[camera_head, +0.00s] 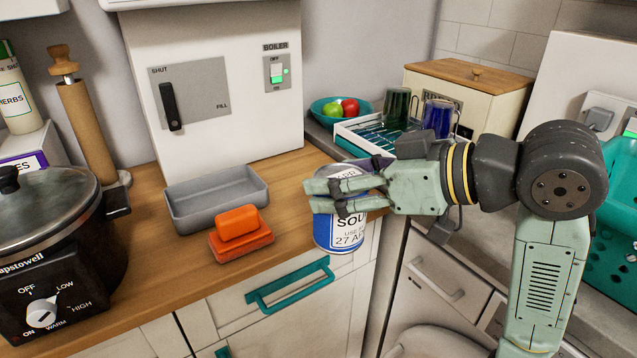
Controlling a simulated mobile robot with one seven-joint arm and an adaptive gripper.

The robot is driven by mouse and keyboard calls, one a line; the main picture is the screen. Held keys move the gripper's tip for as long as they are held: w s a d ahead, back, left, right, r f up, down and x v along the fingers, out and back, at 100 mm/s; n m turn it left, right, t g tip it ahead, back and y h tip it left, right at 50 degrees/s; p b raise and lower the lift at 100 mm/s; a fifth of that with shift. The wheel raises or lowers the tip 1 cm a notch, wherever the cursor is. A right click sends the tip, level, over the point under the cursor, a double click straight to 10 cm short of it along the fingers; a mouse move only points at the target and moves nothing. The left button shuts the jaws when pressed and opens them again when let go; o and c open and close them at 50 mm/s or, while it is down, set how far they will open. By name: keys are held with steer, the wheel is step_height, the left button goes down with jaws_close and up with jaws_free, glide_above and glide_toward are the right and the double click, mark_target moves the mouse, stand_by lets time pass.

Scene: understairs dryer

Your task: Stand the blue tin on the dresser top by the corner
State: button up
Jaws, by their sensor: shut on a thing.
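The tin's lower end overlaps the dresser's front edge in the picture. The fingers hide part of the label and rim.
A grey tray (217,200) and an orange soap bar (237,223) on an orange dish (240,245) lie left of the tin. Behind are a dish rack (362,140) with mugs and a teal fruit bowl (325,112). A slow cooker (45,240) stands far left. Bare wood lies beyond the tin.

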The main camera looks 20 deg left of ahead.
steer(key=w+a+f+p, duration=0.4)
steer(key=w+a, duration=0.5)
steer(key=w, duration=0.3)
steer(key=shift+w+f, duration=0.25)
steer(key=shift+f, duration=0.2)
steer(key=shift+f, duration=0.1)
steer(key=shift+a+f, duration=0.1)
steer(key=shift+f, duration=0.05)
steer(key=o, duration=1.5)
